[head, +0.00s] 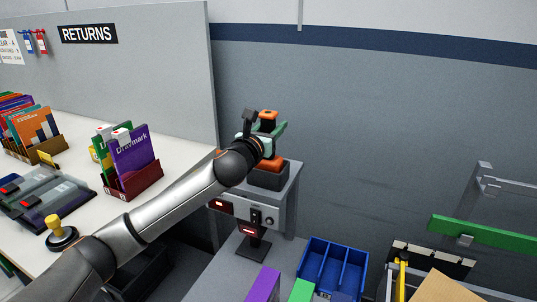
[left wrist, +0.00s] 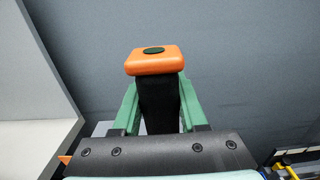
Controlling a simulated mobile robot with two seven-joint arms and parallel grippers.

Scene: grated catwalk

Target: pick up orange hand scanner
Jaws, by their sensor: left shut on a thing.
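The orange hand scanner (head: 268,115) has an orange top and a dark body. In the left wrist view its orange top with a dark oval (left wrist: 155,61) and its black body (left wrist: 158,105) stand between my two green fingers. My left gripper (head: 274,139) is shut on it, above an orange and black block (head: 268,174) on a grey box. My gripper hides the scanner's lower part, so I cannot tell whether it touches the block. My right gripper is not in view.
The grey box (head: 285,203) stands against the wall beside the white table with the returns panel (head: 150,60). A dark red holder with books (head: 135,185) and a yellow-topped stamp (head: 60,235) are on the table. A blue divided tray (head: 333,265) lies in front.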

